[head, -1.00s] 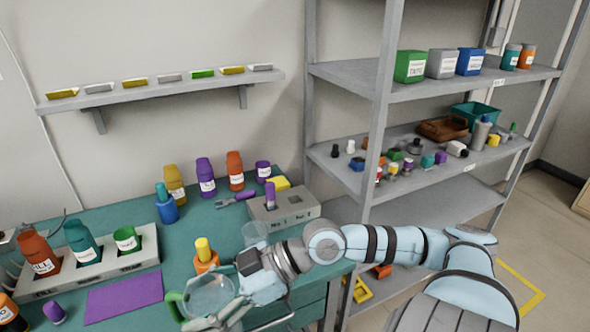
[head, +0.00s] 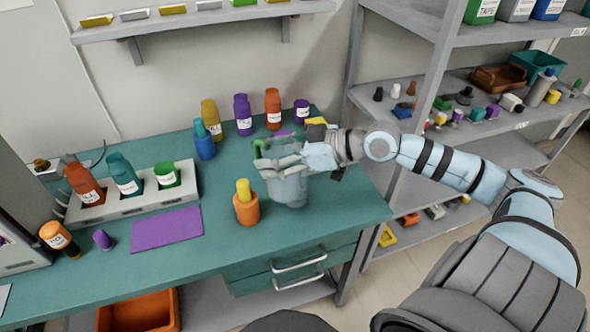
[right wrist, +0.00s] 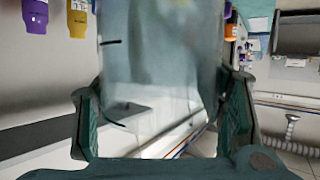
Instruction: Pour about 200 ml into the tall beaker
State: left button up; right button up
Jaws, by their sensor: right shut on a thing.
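My right gripper (head: 282,163) is shut on a clear vessel above the right part of the teal bench. A green piece (head: 258,148), perhaps the vessel's handle, shows beside the fingers. In the right wrist view the clear vessel (right wrist: 160,70), with short dark marks on its wall, fills the space between the fingers (right wrist: 162,118). In the head view a clear body (head: 289,190) shows just below the gripper. I cannot tell whether it is the held vessel, the tall beaker or both overlapping. The liquid level cannot be read. My left gripper is out of view.
An orange bottle with a yellow top (head: 246,209) stands close left of the gripper. A blue bottle (head: 204,142) and several coloured bottles stand behind. A grey rack (head: 118,205) holds bottles at the left. A purple mat (head: 166,229) lies flat and clear.

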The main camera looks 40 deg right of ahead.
jog(key=w+d+m+t+h+p, duration=0.1)
jog(key=w+d+m+h, duration=0.2)
jog(key=d, duration=0.7)
jog(key=w+d+r+m+t+h, duration=0.1)
jog(key=w+d+m+h, duration=0.2)
jog(key=d, duration=0.7)
jog(key=shift+w+d+r+p, duration=0.2)
jog(key=shift+w+p, duration=0.15)
jog(key=a+p, duration=0.1)
jog(key=p, duration=0.1)
jog(key=a+n+h+p, duration=0.1)
jog(key=p, duration=0.1)
jog(key=a+n+t+h+p, duration=0.1)
jog(key=p, duration=0.1)
jog(key=shift+s+a+f, duration=0.15)
jog(key=shift+s+f, duration=0.1)
jog(key=shift+s, duration=0.15)
jog(key=shift+f, duration=0.1)
